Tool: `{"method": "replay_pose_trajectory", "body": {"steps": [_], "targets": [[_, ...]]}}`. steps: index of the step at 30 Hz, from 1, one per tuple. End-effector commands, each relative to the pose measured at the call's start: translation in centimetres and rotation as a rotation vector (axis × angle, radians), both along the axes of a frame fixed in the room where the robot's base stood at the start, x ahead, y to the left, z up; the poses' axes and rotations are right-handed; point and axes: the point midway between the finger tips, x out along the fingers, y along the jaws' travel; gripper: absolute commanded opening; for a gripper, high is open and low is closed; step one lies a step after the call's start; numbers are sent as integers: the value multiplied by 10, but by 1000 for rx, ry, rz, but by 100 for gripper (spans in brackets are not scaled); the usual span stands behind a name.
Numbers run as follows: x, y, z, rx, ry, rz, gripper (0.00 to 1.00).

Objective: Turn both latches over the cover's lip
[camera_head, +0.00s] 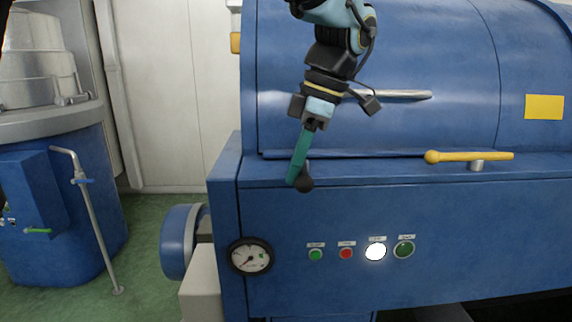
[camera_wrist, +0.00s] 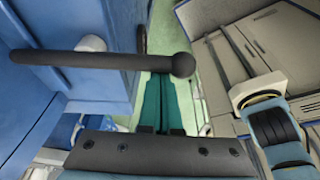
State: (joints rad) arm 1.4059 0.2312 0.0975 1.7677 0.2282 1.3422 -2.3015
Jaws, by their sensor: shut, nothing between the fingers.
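The blue cover (camera_head: 400,60) is down on the machine, its lip (camera_head: 350,153) running along the bottom edge. The right latch, a yellow bar (camera_head: 495,156) with a ball end on a grey post, lies roughly along the lip. The other latch is black; its ball knob (camera_head: 305,184) shows beside my fingers and its bar is mostly hidden there. The wrist view shows this black bar (camera_wrist: 100,60) on a pale post. My gripper (camera_head: 292,181) is shut and empty, teal fingers pointing down beside the black knob. In the wrist view the fingers (camera_wrist: 157,82) pass behind the bar; contact is unclear.
A grey handle rail (camera_head: 405,94) crosses the cover behind my wrist. The front panel below has a gauge (camera_head: 250,257) and several buttons (camera_head: 346,253). A blue tank (camera_head: 60,220) with a pipe stands at left. Green floor is clear between.

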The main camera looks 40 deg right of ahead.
Motion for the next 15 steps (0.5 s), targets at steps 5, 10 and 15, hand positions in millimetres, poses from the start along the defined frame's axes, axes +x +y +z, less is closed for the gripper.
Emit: {"method": "replay_pose_trajectory", "body": {"steps": [5, 10, 15], "targets": [[-3, -3, 0, 0, 0, -2, 0], [-4, -5, 0, 1, 1, -3, 0], [-5, -5, 0, 0, 0, -3, 0]]}}
